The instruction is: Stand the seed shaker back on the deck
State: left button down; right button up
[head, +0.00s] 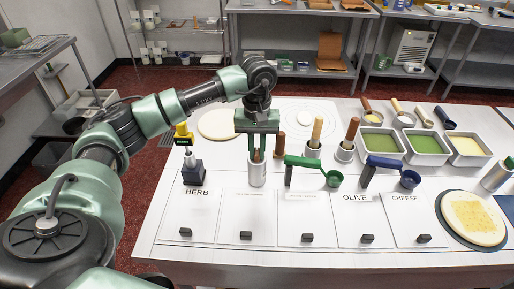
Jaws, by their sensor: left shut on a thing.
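My left gripper (257,152) points down behind the HERB-side cards, its fingers shut on a brown handle (257,156) that stands up out of a silver cup (257,174). The cup looks upright on the white deck (170,225). A silver cylinder (496,176), which may be the seed shaker, leans at the right edge beside a round, speckled dough (473,217). Its upper end meets a small dark green shape at the frame edge, and I cannot tell what supports it. My right gripper is not clearly seen.
Trays of green filling (383,143) sit at the back right. Labelled cards line the front.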

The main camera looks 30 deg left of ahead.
pick_arm(q)
jog(key=shift+f, duration=0.1)
pick_arm(e)
jog(key=shift+d+f, duration=0.1)
pick_arm(q)
jog(key=c, duration=1.8)
grip_release()
jog(key=shift+f, duration=0.1)
jog(key=o, duration=0.4)
pick_arm(e)
jog(key=shift+d, duration=0.2)
